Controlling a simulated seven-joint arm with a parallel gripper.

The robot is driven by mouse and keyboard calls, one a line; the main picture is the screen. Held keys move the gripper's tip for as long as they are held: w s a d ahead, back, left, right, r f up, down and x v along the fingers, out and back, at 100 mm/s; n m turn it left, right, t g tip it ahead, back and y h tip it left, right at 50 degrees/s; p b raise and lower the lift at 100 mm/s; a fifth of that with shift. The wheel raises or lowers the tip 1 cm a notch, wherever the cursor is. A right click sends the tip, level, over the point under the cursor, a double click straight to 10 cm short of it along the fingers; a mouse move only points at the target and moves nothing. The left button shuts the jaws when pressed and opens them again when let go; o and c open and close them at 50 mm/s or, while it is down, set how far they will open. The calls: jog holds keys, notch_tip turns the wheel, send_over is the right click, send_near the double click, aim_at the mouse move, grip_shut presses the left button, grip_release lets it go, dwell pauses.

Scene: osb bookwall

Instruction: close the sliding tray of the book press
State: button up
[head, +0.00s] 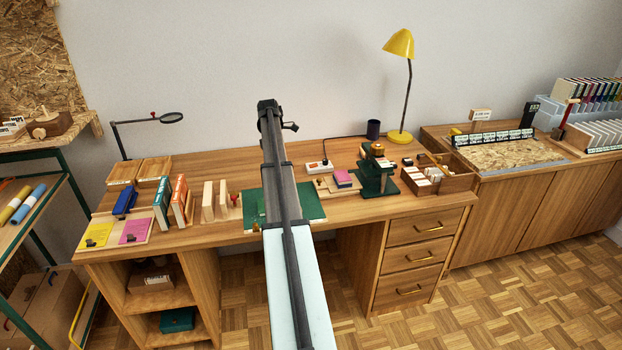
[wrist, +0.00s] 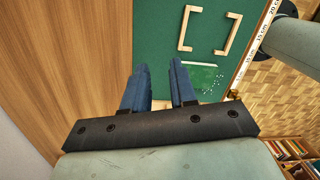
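The green book press (head: 375,172) stands on the right half of the desk. A light wooden tray (head: 327,190) extends from its left side, with a pink and purple book (head: 343,179) on it. My gripper (wrist: 158,66) shows in the wrist view with its two blue fingers apart and nothing between them. It is over the green mat, and the press is not recognisable in that view. In the head view my arm hides the gripper. The mat (head: 312,203) lies left of the press, partly behind my arm.
Two pale wooden brackets (wrist: 208,30) lie on the mat. A power strip (head: 319,167) sits behind the tray. A wooden box of cards (head: 457,180) and a yellow lamp (head: 399,44) stand near the press. Upright books (head: 162,202) occupy the desk's left side.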

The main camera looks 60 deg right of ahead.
aim_at(346, 175)
jog(key=shift+n+g+h, duration=0.3)
jog(key=shift+g+h, duration=0.1)
jog(key=shift+h, duration=0.1)
jog(key=a, duration=0.1)
jog(key=a+f, duration=0.1)
jog(key=a, duration=0.1)
jog(key=w+a, duration=0.1)
jog(key=shift+w+a+f, duration=0.1)
jog(key=shift+a+f, duration=0.05)
jog(key=shift+f, duration=0.15)
jog(key=c, duration=0.3)
jog(key=shift+s+a+f+g+h, duration=0.3)
jog(key=shift+s+a+g+h, duration=0.25)
jog(key=shift+a+h, duration=0.2)
grip_shut()
jog(key=s+d+r+m+g+h, duration=0.2)
jog(key=s+d+r+h, duration=0.1)
jog(key=s+d+h, duration=0.15)
jog(key=shift+y, duration=0.4)
jog(key=x, duration=1)
jog(key=shift+s+d+f, duration=0.3)
jog(key=shift+s+d, duration=0.4)
jog(key=shift+d, duration=0.15)
jog(key=shift+s+d+f, duration=0.15)
jog(key=shift+s+d, duration=0.35)
jog(key=shift+d, duration=0.2)
jog(key=s+d, duration=1)
jog(key=shift+s+d, duration=0.15)
jog(key=shift+s, duration=0.05)
